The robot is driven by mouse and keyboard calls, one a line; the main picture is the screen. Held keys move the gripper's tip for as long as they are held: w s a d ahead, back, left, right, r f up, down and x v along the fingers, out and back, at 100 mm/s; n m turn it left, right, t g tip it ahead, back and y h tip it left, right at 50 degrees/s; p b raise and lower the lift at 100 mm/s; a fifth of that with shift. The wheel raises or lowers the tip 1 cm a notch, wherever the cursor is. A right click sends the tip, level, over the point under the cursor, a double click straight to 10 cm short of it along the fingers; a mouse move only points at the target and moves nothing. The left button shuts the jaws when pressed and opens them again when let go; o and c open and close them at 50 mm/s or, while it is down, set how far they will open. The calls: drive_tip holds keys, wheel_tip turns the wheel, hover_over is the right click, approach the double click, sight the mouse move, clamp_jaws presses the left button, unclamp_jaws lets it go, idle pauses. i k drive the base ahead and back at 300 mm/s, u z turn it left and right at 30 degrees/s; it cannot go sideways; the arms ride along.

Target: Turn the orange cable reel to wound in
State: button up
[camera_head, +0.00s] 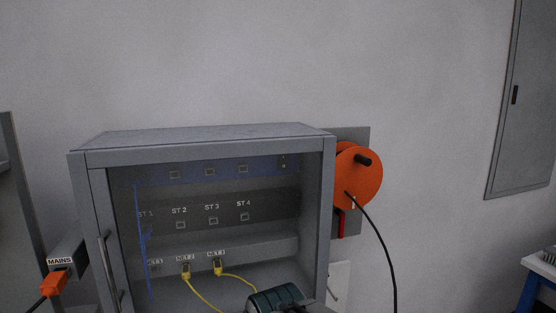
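The orange cable reel (364,181) is mounted on a grey wall plate (353,135) just right of the cabinet. It is a round drum with a short black crank knob (363,160) on its face, at the upper middle. A black cable (385,240) leaves the reel's lower face and hangs down to the right, out of the bottom of the picture. A red part (341,224) shows below the reel. I cannot make out my gripper's fingers anywhere in view.
A grey cabinet (205,137) with a blue cable and yellow cables fills the left middle. A dark teal ribbed thing (275,298) is cut off at the bottom. An orange plug (54,284) sits at MAINS. The wall right of the reel is clear.

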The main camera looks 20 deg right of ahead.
sight(359, 169)
drive_tip(key=u, duration=0.25)
drive_tip(key=k, duration=0.3)
drive_tip(key=z, duration=1.25)
drive_tip(key=i, duration=0.5)
